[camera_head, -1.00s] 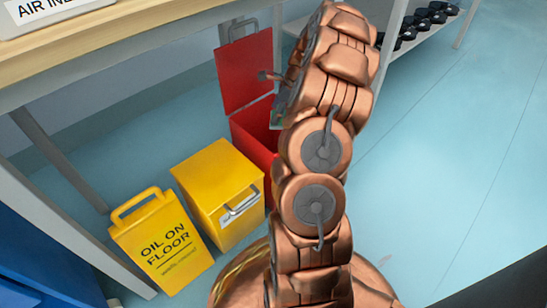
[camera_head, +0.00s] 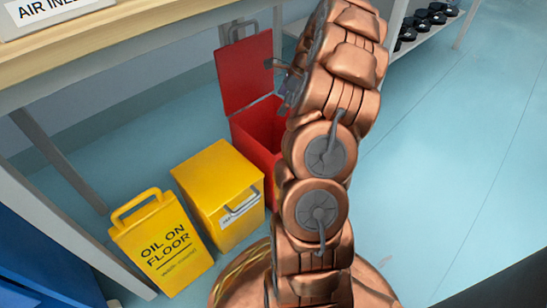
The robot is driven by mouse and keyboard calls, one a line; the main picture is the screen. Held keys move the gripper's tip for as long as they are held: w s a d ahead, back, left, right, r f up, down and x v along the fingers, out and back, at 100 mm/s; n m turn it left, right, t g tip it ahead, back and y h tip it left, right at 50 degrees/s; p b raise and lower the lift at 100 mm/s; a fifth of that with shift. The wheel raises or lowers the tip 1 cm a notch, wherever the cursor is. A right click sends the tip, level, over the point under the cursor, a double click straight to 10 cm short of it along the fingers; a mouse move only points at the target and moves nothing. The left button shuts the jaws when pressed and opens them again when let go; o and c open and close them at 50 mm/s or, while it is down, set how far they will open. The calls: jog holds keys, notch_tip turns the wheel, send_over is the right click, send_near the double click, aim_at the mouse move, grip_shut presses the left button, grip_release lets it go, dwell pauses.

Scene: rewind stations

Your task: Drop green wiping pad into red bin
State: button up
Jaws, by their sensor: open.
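The red bin (camera_head: 262,124) stands on the floor under the bench edge, its lid (camera_head: 247,75) raised and upright. Part of the bin is hidden behind my copper arm. My gripper (camera_head: 283,82) is open, above the bin's opening and in front of the lid's right side; it shows only partly beside the arm. I see no green wiping pad; the inside of the bin is mostly hidden.
A closed yellow bin (camera_head: 217,193) stands in front of the red bin. A yellow "OIL ON FLOOR" sign (camera_head: 163,243) is to its left. A wooden-topped bench (camera_head: 120,40) runs above. A shelf with black round parts (camera_head: 430,17) is at the back right. The floor at right is clear.

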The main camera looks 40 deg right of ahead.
jog(key=v, duration=0.7)
jog(key=shift+s, duration=0.15)
dwell(0.3)
